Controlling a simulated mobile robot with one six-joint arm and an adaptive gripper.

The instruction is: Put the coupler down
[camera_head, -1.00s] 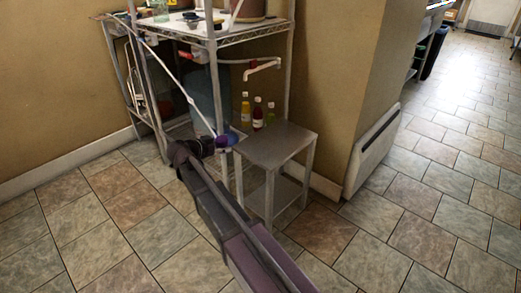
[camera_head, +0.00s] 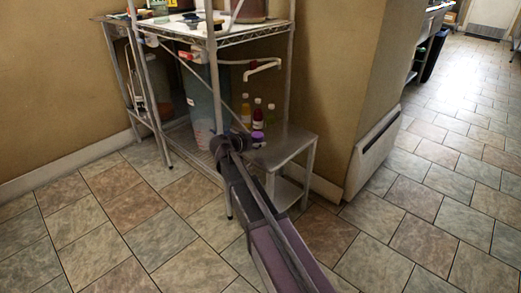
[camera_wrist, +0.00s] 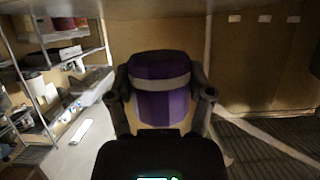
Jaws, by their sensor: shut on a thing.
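The coupler (camera_wrist: 162,105) is a purple rounded piece with a grey band, upright between the two dark fingers of my gripper (camera_wrist: 161,92) in the wrist view. My gripper is shut on it. In the head view the coupler (camera_head: 258,136) is a small purple spot at the tip of my gripper (camera_head: 250,141), at the left part of the small metal table (camera_head: 289,146). My gripper hides part of that table's left side. I cannot tell whether the coupler touches the tabletop.
A wire shelf rack (camera_head: 214,88) with a large blue-grey bucket (camera_head: 201,97) stands behind my gripper. Several bottles (camera_head: 257,114) stand behind the small table. A white pipe (camera_head: 264,66) sticks out above them. The front and right of the tabletop are clear.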

